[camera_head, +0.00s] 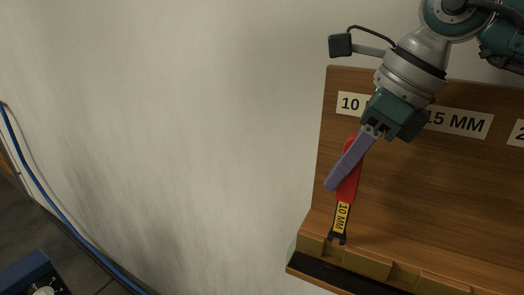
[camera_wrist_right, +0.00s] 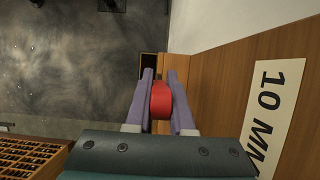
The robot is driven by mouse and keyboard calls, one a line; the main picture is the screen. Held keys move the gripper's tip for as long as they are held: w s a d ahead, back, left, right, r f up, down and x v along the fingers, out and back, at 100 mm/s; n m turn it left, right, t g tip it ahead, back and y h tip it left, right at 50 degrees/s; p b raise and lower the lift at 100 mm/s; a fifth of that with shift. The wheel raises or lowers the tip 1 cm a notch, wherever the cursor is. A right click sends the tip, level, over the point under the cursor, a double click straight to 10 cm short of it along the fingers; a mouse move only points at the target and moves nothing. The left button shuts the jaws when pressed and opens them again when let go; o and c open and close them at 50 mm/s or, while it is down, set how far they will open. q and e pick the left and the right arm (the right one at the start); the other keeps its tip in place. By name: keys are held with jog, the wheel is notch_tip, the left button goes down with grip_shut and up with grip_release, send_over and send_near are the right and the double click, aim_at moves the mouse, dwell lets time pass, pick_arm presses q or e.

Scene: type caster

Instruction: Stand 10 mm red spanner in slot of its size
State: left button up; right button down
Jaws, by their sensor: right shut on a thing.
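The red spanner (camera_head: 348,187) hangs nearly upright, slightly tilted, in the head view. Its yellow label reads 10 MM and its dark open jaw points down. My right gripper (camera_head: 335,186) is shut on its red handle, which also shows between the two purple fingers in the right wrist view (camera_wrist_right: 161,100). The wooden rack (camera_head: 430,180) has size labels on its back board, and the 10 label (camera_head: 351,104) is partly covered by my wrist. The spanner's lower end is at the left part of the rack's slotted ledge (camera_head: 370,264); I cannot tell whether it is inside a slot. My left gripper is not in view.
The 15 MM label (camera_head: 459,122) is to the right on the board. A pale wall (camera_head: 180,120) is left of the rack. A blue hose (camera_head: 50,202) and a blue box (camera_head: 32,275) are at far left. A wooden compartment tray (camera_wrist_right: 28,157) shows in the right wrist view.

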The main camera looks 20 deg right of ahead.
aim_at(336, 197)
jog(key=shift+f+b, duration=1)
jog(key=shift+f, duration=0.2)
jog(key=shift+f+b, duration=0.75)
jog(key=shift+f, duration=0.1)
jog(key=c, duration=0.7)
grip_release()
jog(key=v, duration=1)
